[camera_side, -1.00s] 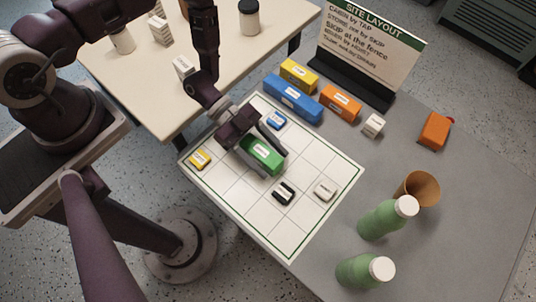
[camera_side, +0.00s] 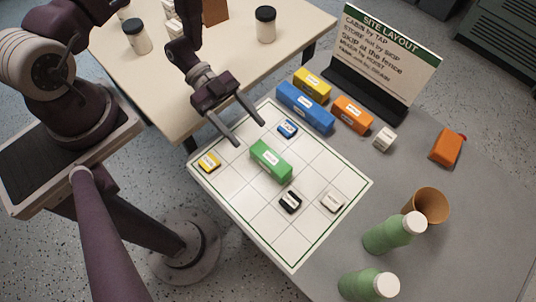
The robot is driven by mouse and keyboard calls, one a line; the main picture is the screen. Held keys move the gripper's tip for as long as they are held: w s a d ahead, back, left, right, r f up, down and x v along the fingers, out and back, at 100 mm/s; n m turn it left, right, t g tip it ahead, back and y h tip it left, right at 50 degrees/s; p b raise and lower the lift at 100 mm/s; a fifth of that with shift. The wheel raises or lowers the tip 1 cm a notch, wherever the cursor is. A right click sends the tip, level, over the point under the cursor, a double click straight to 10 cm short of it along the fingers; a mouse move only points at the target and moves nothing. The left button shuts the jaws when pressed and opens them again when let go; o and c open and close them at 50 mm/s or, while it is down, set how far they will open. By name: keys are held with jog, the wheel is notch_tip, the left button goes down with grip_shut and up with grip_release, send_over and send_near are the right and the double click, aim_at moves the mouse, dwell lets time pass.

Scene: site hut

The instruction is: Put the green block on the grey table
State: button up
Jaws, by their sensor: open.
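The green block (camera_side: 270,160) lies on the white gridded board (camera_side: 238,205), which rests on the grey table (camera_side: 480,220). It has a white label on top. My gripper (camera_side: 250,133) is open and empty, with its fingers apart, up and to the left of the green block in the picture. Both fingers are clear of the block.
Larger blocks and the sign (camera_side: 385,60) stand behind. A cream table (camera_side: 300,25) is behind.

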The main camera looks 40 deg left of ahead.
aim_at(271, 161)
jog(key=shift+y, duration=0.7)
jog(key=x, duration=1)
jog(key=shift+d+f, duration=0.2)
jog(key=shift+f, duration=0.2)
grip_shut()
